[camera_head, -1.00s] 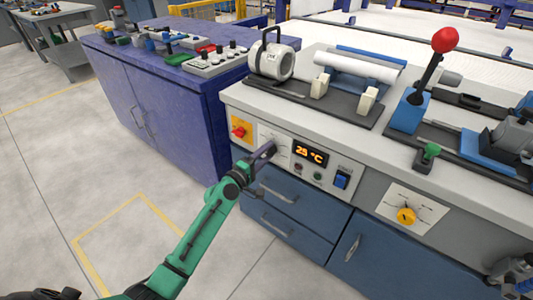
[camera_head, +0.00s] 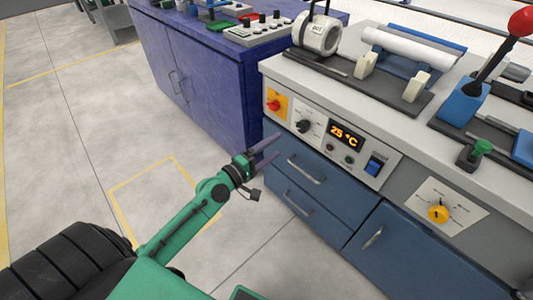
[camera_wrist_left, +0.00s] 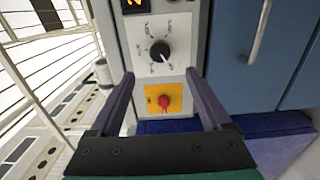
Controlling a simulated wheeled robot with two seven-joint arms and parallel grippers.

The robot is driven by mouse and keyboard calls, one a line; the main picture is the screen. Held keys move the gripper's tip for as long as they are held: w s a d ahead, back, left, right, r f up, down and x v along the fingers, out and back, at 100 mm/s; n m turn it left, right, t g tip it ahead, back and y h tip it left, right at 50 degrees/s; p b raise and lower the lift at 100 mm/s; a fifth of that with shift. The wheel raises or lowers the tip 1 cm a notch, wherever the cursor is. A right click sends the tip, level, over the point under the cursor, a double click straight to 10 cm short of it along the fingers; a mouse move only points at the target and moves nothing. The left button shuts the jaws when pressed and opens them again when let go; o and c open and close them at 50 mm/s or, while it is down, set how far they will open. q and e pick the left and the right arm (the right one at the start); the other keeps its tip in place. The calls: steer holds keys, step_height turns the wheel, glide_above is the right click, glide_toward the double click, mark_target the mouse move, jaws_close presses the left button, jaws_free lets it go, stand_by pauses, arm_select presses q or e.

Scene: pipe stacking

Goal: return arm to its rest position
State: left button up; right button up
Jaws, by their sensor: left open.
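My left gripper (camera_head: 268,152) is open and empty, held out in front of the blue drawers, below the control panel and apart from it. In the left wrist view its two dark fingers (camera_wrist_left: 165,105) are spread, with the black dial knob (camera_wrist_left: 160,51) and the red switch (camera_wrist_left: 164,101) on its yellow plate seen beyond the gap. In the head view the dial knob (camera_head: 303,126) and the red switch (camera_head: 273,104) show uncovered on the panel. The display (camera_head: 346,135) reads 25 °C. My right gripper is not in view.
A workbench with blue drawers (camera_head: 305,190) fills the right side. A purple cabinet (camera_head: 215,95) stands behind my left gripper. The floor at left is clear.

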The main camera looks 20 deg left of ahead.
arm_select(q)
steer(key=shift+b+v, duration=0.3)
steer(key=shift+v, duration=1.1)
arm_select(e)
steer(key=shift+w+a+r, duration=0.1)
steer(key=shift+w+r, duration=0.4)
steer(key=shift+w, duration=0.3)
